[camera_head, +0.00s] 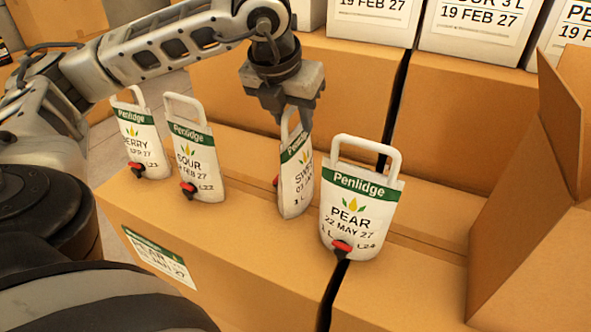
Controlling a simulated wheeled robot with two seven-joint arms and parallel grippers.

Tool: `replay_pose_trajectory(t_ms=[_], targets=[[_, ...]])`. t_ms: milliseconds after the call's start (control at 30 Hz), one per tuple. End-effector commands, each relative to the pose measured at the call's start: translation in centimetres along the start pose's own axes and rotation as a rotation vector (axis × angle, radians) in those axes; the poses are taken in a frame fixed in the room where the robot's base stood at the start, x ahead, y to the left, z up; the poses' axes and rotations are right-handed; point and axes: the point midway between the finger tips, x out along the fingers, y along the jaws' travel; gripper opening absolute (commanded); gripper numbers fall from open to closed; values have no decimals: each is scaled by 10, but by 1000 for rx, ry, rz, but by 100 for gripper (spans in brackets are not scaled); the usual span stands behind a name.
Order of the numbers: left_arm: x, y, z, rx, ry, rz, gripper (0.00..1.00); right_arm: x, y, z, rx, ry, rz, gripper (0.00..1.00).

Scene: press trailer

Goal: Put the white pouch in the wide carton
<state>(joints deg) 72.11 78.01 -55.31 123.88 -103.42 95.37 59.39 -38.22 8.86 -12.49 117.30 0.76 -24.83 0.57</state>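Several white Penlidge pouches with green bands, loop handles and red taps stand on closed cartons. The PEAR pouch (358,215) is nearest and its handle is free. The pouch starting "SW" (296,180) is turned partly edge-on under my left gripper (291,112). The gripper's fingers are at this pouch's handle and hide part of it; whether they are closed on it is unclear. The SOUR pouch (198,165) and one ending "ERRY" (142,145) stand to the left. An open carton (535,250) with raised flaps is at the right edge; its inside is hidden. My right gripper is out of view.
The pouches stand on a closed brown carton (225,275) with a PEAR label on its front. Taller brown cartons (455,120) form a wall behind, with white dated boxes (480,30) on top. A dark gap (333,295) runs between the front cartons.

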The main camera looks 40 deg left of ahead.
Motion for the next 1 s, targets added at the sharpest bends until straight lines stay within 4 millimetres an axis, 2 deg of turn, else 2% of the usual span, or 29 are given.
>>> replay_pose_trajectory(t_ms=[167,400,433,533,567,1000], targets=[[20,0,0,-1,1,0,36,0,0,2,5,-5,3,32],[22,0,0,-1,0,-1,36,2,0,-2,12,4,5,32],[22,0,0,-1,0,-1,33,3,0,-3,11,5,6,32],[22,0,0,-1,0,-1,6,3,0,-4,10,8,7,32],[22,0,0,-1,0,-1,0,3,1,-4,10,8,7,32],[22,0,0,-1,0,-1,0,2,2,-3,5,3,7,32]])
